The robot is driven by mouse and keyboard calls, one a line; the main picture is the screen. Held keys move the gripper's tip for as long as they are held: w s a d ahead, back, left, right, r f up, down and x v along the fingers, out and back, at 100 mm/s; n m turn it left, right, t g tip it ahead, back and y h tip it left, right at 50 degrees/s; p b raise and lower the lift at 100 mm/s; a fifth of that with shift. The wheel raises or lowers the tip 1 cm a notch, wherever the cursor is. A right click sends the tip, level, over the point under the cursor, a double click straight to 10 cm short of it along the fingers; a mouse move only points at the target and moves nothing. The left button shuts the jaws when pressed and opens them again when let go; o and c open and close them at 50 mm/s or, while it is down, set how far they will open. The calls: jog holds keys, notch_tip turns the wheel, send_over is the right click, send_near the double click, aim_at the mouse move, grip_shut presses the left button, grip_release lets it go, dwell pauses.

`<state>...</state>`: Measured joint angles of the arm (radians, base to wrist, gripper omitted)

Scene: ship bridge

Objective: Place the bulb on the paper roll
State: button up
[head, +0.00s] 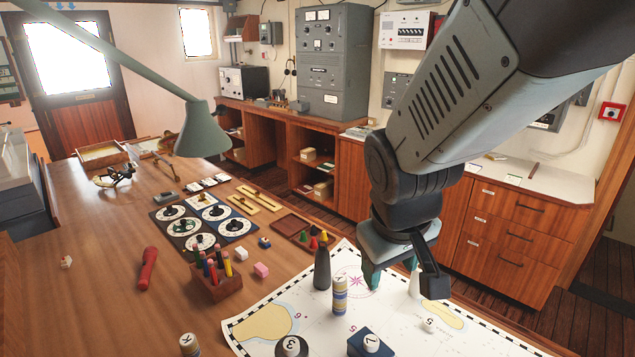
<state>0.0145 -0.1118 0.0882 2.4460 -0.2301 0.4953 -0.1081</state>
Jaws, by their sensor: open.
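My gripper (404,288) is open over the chart at the table's right side, with its fingers pointing down. A small white upright object (414,285) shows between the fingers and is partly hidden by one of them; it may be the bulb, but I cannot tell for sure. It does not look gripped. A striped cylinder with a lettered white top (340,297) stands upright on the chart, left of my gripper. A similar lettered cylinder (190,346) stands at the front edge of the view. I cannot tell which of these is the paper roll.
The chart (330,325) also bears a dark grey bottle-shaped piece (322,268), a blue block (370,342) and a dark round piece (291,346). A wooden pencil holder (216,286) stands left of it. A green lamp (202,130) overhangs the table. The table's left side is mostly clear.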

jog(key=a+f+n+g, duration=0.1)
jog(key=a+f, duration=0.1)
jog(key=f, duration=0.6)
jog(key=w+a+f+n+y, duration=0.1)
jog(key=a+f+n, duration=0.1)
jog(key=f, duration=0.7)
jog(key=w+a+f+n+g+y, duration=0.1)
jog(key=a+f, duration=0.1)
jog(key=f, duration=0.7)
jog(key=shift+w+f+n+g, duration=0.25)
jog(key=shift+n+g, duration=0.05)
jog(key=shift+n, duration=0.1)
jog(key=shift+w+a+f, duration=0.1)
jog(key=shift+w+f, duration=0.05)
jog(key=shift+f, duration=0.85)
jog(key=shift+w+a+f, duration=0.1)
jog(key=shift+w+f, duration=0.05)
jog(key=shift+f, duration=0.8)
jog(key=shift+w+a+f, duration=0.1)
jog(key=shift+w+f, duration=0.05)
jog(key=shift+f, duration=0.85)
grip_shut()
jog(key=shift+r, duration=0.15)
